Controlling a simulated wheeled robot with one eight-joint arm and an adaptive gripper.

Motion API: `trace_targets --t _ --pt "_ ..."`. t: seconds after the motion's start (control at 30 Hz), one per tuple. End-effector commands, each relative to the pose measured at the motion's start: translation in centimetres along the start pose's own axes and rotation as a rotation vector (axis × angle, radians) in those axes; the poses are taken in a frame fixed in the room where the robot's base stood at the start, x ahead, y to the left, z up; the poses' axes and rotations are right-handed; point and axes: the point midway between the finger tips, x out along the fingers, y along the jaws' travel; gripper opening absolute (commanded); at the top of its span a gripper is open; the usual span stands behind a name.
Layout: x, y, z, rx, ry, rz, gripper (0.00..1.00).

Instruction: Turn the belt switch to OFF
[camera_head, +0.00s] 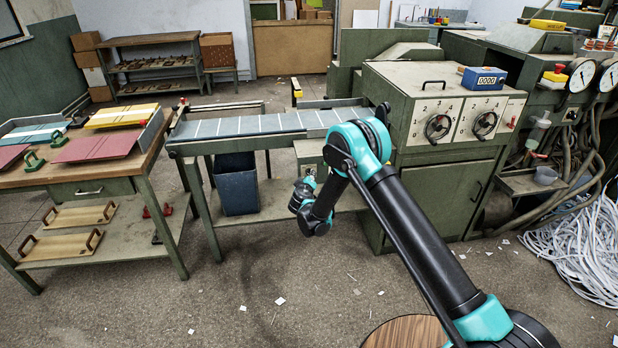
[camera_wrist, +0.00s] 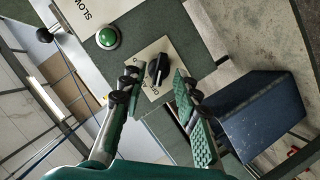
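The belt switch, a black rotary knob (camera_wrist: 157,68) on a pale square plate (camera_wrist: 145,86), shows in the wrist view on a dark green panel. The lettering on its plate is partly hidden and too small to read surely, so I cannot tell its setting. My gripper (camera_wrist: 156,78) is open, one finger on each side of the knob, with gaps visible between fingers and knob. In the head view my wrist (camera_head: 304,196) hangs low in front of the box under the belt's right end; the fingertips and knob cannot be made out there.
A round green button (camera_wrist: 107,38) and a plate marked SLOW (camera_wrist: 84,12) are near the switch. A dark blue bin (camera_head: 237,183) stands under the conveyor belt (camera_head: 250,126), close to my gripper. The feeder cabinet (camera_head: 440,196) is to the right. The floor in front is open.

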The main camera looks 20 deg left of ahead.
Motion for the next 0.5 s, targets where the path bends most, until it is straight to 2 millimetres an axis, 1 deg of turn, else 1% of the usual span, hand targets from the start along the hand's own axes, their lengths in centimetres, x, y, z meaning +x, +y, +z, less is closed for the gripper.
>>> trace_targets --t 0.03,0.3,0.4,0.5 --pt "-1.0 -0.1 -0.1 -0.001 0.002 -0.002 0.31" --pt "-6.5 -0.1 -0.1 0.0 0.002 -0.002 0.31" --pt "-8.2 -0.1 -0.1 -0.001 0.002 -0.002 0.31" --pt "-9.3 -0.1 -0.1 -0.001 0.002 -0.001 0.31"
